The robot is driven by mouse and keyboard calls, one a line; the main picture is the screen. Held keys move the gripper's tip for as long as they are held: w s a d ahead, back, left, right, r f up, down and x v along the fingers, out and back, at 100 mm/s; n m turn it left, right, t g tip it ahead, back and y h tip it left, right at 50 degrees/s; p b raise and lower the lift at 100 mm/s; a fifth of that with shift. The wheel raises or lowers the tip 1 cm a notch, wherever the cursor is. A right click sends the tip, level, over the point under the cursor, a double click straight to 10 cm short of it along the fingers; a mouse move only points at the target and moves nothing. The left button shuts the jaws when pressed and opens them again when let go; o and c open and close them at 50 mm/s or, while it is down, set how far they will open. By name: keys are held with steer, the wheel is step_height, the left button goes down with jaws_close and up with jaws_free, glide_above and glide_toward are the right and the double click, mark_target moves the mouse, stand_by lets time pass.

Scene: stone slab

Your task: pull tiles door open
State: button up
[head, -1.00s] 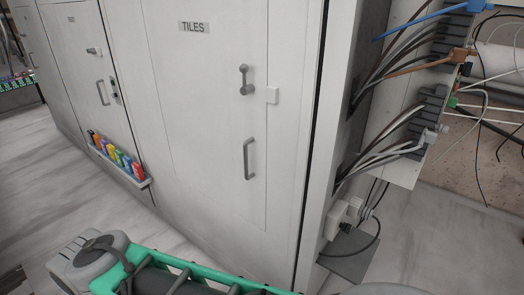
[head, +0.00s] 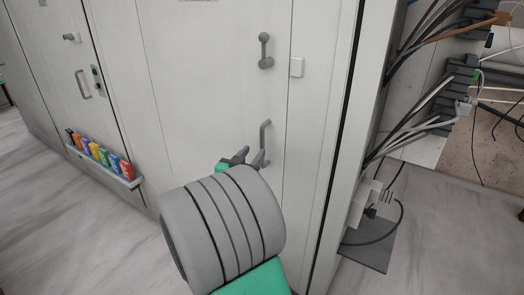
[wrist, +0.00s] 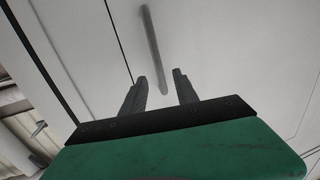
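The tiles door (head: 200,90) is a pale cabinet door and looks shut. Its grey vertical bar handle (head: 265,140) is on the right part of the door, below a grey latch lever (head: 265,50). My gripper (head: 250,155) is at the handle's lower left in the head view, partly hidden by my grey wrist. In the wrist view, the two dark fingers (wrist: 160,85) are spread apart. The handle (wrist: 153,45) runs between and beyond them, its near end close to the fingertips. Contact with the handle does not show.
A shelf with several coloured bottles (head: 100,153) sticks out low on the wall at left. Cables (head: 400,130) hang at the right, above a grey floor plate (head: 368,250). The left floor is clear.

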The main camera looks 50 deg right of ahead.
mark_target(261, 140)
steer(key=shift+h, duration=0.3)
steer(key=x, duration=0.2)
steer(key=p+x, duration=0.1)
steer(key=x, duration=0.2)
steer(key=p+x, duration=0.1)
steer(key=x, duration=0.2)
steer(key=shift+r, duration=0.4)
steer(key=shift+c, duration=0.4)
jaws_close()
